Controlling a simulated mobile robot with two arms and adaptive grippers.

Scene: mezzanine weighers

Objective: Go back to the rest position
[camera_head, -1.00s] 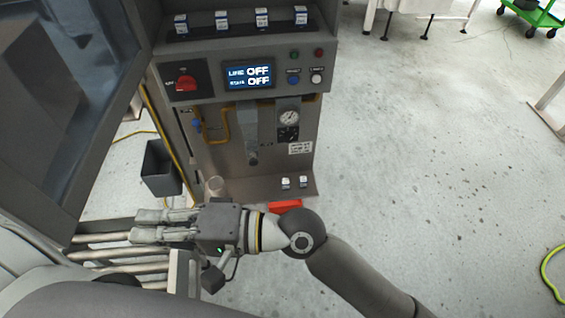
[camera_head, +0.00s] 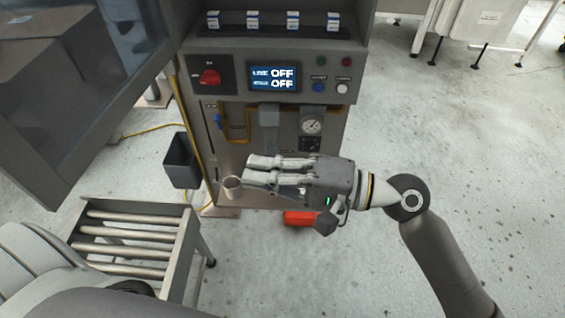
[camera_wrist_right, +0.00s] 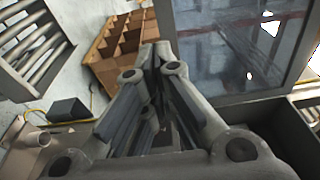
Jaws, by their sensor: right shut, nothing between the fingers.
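My right gripper (camera_head: 262,170) is in front of the lower part of the grey control cabinet (camera_head: 236,181) in the head view. Its fingers point left and are closed together with nothing between them. The closed fingers also show in the right wrist view (camera_wrist_right: 155,60). My right arm comes in from the lower right. My left gripper is not in view.
A roller conveyor (camera_head: 185,262) stands at the lower left. The floor (camera_head: 480,165) at right is clear.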

